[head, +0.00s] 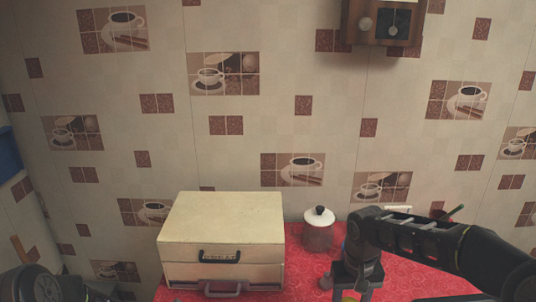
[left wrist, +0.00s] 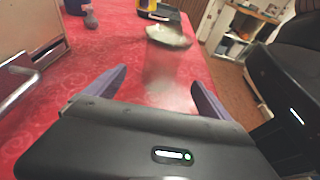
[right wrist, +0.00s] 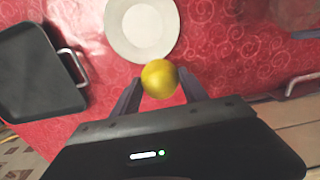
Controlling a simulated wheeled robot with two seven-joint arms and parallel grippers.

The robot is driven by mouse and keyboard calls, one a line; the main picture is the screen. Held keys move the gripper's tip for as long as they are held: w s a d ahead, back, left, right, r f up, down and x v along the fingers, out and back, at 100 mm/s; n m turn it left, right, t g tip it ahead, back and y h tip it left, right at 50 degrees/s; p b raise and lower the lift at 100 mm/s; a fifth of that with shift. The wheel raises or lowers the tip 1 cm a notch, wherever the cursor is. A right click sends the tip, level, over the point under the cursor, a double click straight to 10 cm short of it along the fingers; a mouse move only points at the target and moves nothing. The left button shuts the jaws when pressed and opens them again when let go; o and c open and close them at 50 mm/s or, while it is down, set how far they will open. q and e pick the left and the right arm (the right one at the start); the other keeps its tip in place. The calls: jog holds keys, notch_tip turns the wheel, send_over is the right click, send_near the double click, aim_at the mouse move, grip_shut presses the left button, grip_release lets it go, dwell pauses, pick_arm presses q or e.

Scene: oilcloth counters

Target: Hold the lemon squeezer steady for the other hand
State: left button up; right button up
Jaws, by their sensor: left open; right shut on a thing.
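My right gripper (right wrist: 160,88) is shut on a round yellow thing, seemingly a lemon (right wrist: 160,78); a bit of yellow also shows under this gripper in the head view (head: 348,298). My left gripper (left wrist: 160,80) is open. Between and beyond its fingers stands a blurred, see-through vessel with a whitish top (left wrist: 168,62). I cannot tell whether this is the lemon squeezer, nor whether the fingers touch it. The left fingers are not visible in the head view. No other thing is clearly a lemon squeezer.
The red patterned counter (right wrist: 210,35) holds a white plate (right wrist: 142,28) and a dark pan (right wrist: 40,75). A cream box (head: 220,235) with handles stands left of a white-lidded jar (head: 318,235). Open floor (left wrist: 235,75) lies past the counter edge.

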pick_arm(q)
jog(key=b+x, duration=0.1)
jog(key=x, duration=0.6)
jog(key=shift+b, duration=0.35)
pick_arm(e)
notch_tip(320, 180, down, 2)
pick_arm(q)
jog(key=c, duration=1.1)
jog(key=shift+a, duration=0.1)
pick_arm(e)
jog(key=shift+n, duration=0.9)
jog(key=s+a+r, duration=0.2)
jog(key=a+r, duration=0.1)
jog(key=a, duration=0.4)
jog(key=s+a+r, duration=0.1)
jog(key=a+r, duration=0.3)
jog(key=a, duration=0.2)
jog(key=s+a+r, duration=0.2)
jog(key=a+r, duration=0.2)
jog(key=a, duration=0.3)
jog(key=shift+s+a, duration=0.35)
jog(key=shift+s+d+m, duration=0.45)
jog(key=shift+s+m, duration=0.1)
jog(key=shift+m, duration=0.35)
